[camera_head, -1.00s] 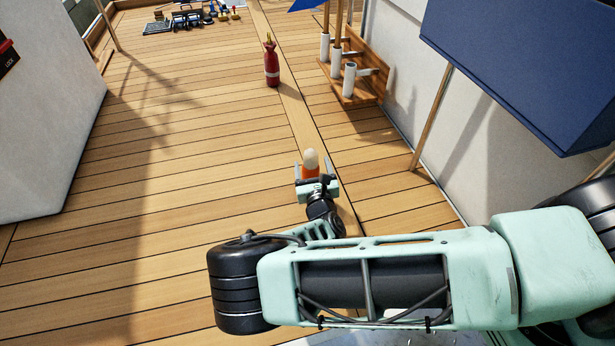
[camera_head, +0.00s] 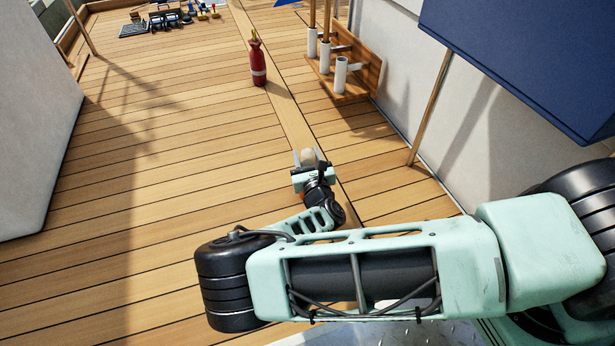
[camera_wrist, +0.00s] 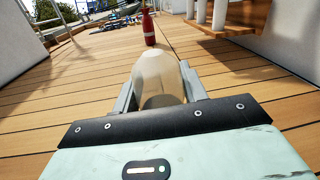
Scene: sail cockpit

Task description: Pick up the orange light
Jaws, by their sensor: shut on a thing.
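The orange light shows its pale, clear dome (camera_head: 308,156) between the fingers of my gripper (camera_head: 307,160) in the head view. In the wrist view the translucent dome (camera_wrist: 158,80) stands between the two grey fingers, one on each side. My gripper (camera_wrist: 158,98) is shut on the light. The light's orange lower part is mostly hidden behind my gripper; only a small bit of orange shows in the head view.
A red fire extinguisher (camera_head: 257,62) stands on the deck ahead. A wooden rack with white tubes (camera_head: 341,76) is by the right wall, near a thin wooden pole (camera_head: 430,105). Small gear (camera_head: 165,18) lies at the far left. The deck (camera_head: 170,170) between is clear.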

